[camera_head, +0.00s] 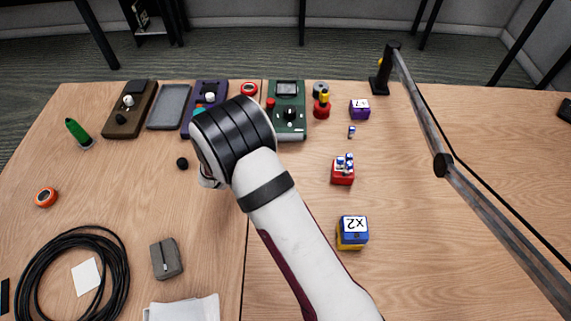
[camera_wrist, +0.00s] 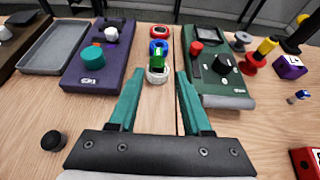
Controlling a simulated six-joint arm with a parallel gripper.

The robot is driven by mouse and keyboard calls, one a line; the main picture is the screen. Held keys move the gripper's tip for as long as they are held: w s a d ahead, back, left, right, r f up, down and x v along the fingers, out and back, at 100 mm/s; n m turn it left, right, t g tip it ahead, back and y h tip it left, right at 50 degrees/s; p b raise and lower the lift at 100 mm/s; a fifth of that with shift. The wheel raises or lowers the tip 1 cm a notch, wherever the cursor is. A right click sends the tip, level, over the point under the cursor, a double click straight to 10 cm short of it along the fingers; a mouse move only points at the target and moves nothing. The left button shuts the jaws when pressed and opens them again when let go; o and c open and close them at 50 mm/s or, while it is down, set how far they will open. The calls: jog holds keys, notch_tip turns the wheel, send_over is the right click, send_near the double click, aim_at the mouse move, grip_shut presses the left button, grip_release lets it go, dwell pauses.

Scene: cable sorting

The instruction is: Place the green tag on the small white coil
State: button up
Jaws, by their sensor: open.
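The small white coil (camera_wrist: 157,76) lies on the table in the wrist view, just beyond and between my fingertips. A small green tag (camera_wrist: 158,59) stands at its far side, between it and a blue coil (camera_wrist: 158,45). It looks to rest on the white coil's rim, but I cannot tell if it touches. My gripper (camera_wrist: 159,73) is open, its two teal fingers on either side of the white coil, with nothing held between them. In the head view my arm hides the white coil, the tag and the fingers.
A red coil (camera_wrist: 160,31) lies behind the blue one. A purple box (camera_wrist: 98,60) with a teal knob stands close left, a green box (camera_wrist: 218,65) close right. A black knob (camera_wrist: 53,141) lies at the near left.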

jog(key=s+d+r+m+g+h, duration=0.2)
jog(key=d+r+m+h, duration=0.2)
jog(key=d+r+m, duration=0.45)
jog(key=s+d+r+m+g+h, duration=0.1)
jog(key=s+d+r+m+h, duration=0.25)
jog(key=d, duration=0.75)
jog(key=s+d+r+m+g+h, duration=0.2)
jog(key=s+d+m+g, duration=0.2)
jog(key=s+d+m, duration=0.4)
jog(key=s+d+m+g+y, duration=0.2)
jog(key=s+m+g+y, duration=0.35)
jog(key=s+m, duration=1.15)
jog(key=s+a+m+y, duration=0.4)
jog(key=s+a+y, duration=0.1)
jog(key=s+a, duration=0.4)
jog(key=shift+f+m+g+y, duration=0.25)
jog(key=shift+m+g+y, duration=0.05)
jog(key=shift+g+y, duration=0.15)
